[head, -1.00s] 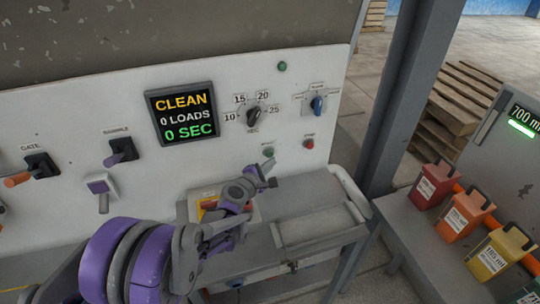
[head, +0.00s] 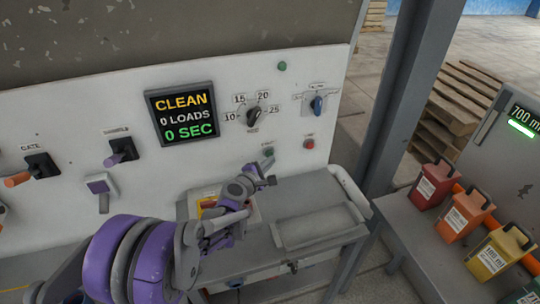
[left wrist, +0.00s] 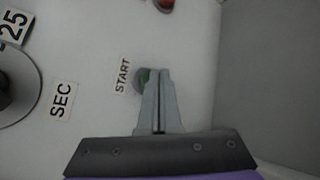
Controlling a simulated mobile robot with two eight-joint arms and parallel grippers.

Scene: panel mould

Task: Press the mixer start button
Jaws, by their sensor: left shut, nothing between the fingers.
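The green start button (head: 267,151) sits on the white panel below the timer dial. In the left wrist view the same green button (left wrist: 144,75), beside a START label, is partly covered by the fingertips. My left gripper (head: 267,164) is shut and empty, with its fingers pointing at the panel by the button. In the left wrist view its closed fingertips (left wrist: 157,73) overlap the button's right part. I cannot tell whether they touch it. The display (head: 182,113) reads CLEAN, 0 LOADS, 0 SEC. My right gripper is not in view.
A red button (head: 309,143) is just right of the start button. The timer dial (head: 253,116) and a blue knob (head: 317,104) are above. Red, orange and yellow containers are on the bench at right.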

